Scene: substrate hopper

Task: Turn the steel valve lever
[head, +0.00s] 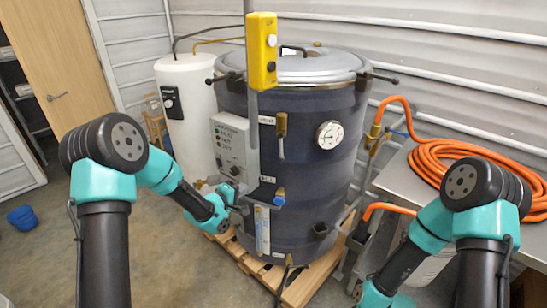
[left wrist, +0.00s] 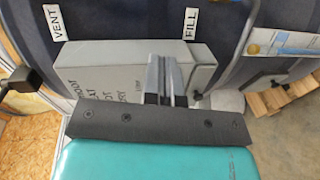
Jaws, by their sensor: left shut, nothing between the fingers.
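The dark jacketed vessel (head: 300,180) stands in the middle of the head view. Below its VENT label, a brass valve (head: 281,124) has a thin lever (head: 281,150) hanging down. A blue-topped valve (head: 279,196) sits lower, near the FILL label. I cannot tell for certain which lever is the steel one. My left gripper (head: 240,197) is shut and empty, low in front of the vessel beside the grey control box (head: 232,145). In the left wrist view, its fingers (left wrist: 166,75) lie together before that box (left wrist: 120,70); no lever is between them. My right gripper is out of view.
A yellow box (head: 262,52) on a post stands before the vessel. A pressure gauge (head: 328,135) is on its right. Orange hose (head: 450,160) lies coiled on a steel table at right. A wooden pallet (head: 296,292) lies underneath. Open floor is at left.

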